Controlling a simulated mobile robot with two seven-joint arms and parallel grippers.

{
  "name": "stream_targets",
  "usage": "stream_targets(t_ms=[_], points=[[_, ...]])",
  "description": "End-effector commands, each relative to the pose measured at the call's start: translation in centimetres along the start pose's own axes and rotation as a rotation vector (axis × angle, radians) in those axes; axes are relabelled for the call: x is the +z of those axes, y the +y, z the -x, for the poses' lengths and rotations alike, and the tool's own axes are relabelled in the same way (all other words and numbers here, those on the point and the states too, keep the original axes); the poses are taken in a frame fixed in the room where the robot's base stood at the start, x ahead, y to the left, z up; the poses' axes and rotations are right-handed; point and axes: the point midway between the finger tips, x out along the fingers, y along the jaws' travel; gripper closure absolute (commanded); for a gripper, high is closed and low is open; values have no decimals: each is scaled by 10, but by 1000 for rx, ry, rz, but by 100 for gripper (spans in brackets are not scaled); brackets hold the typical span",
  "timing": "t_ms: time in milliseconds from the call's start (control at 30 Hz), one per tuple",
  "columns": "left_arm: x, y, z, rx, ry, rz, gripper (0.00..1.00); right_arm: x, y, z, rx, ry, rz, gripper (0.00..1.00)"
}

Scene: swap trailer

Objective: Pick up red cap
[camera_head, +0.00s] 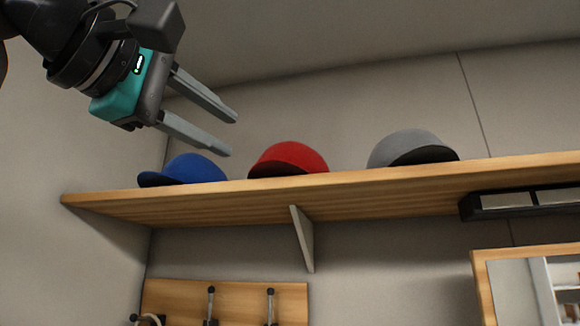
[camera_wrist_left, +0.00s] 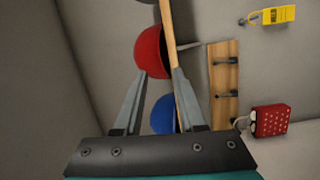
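The red cap (camera_head: 290,158) sits on a wooden shelf (camera_head: 230,198), between a blue cap (camera_head: 190,168) and a grey cap (camera_head: 412,148). My left gripper (camera_head: 232,137) is open and empty, to the upper left of the red cap and above the blue one in the head view. In the left wrist view the red cap (camera_wrist_left: 149,50) lies ahead of the spread fingertips (camera_wrist_left: 160,74), apart from them as far as I can see. The blue cap (camera_wrist_left: 162,114) shows between the fingers there, partly hidden. My right gripper is not in view.
The shelf edge shows as a narrow strip (camera_wrist_left: 168,22) in the left wrist view. A bracket (camera_head: 303,238) and a hook board (camera_head: 240,289) are below the shelf. A wooden-framed mirror (camera_head: 481,285) is lower right.

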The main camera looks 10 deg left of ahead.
Motion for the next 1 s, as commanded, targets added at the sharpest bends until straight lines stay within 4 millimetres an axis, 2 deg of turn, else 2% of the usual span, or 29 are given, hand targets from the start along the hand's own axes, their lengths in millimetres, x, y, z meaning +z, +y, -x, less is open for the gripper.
stream_targets(t_ms=[100,300,533,800,1000], points=[[1,1,-28,-4,-3,0,60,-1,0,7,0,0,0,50],[1,1,-58,-2,-3,1,60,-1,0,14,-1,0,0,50],[2,1,-75,-2,-4,0,60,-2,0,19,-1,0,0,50],[2,3,-112,-2,-4,0,60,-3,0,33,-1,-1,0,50],[2,1,-118,1,-3,0,60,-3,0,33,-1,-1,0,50]])
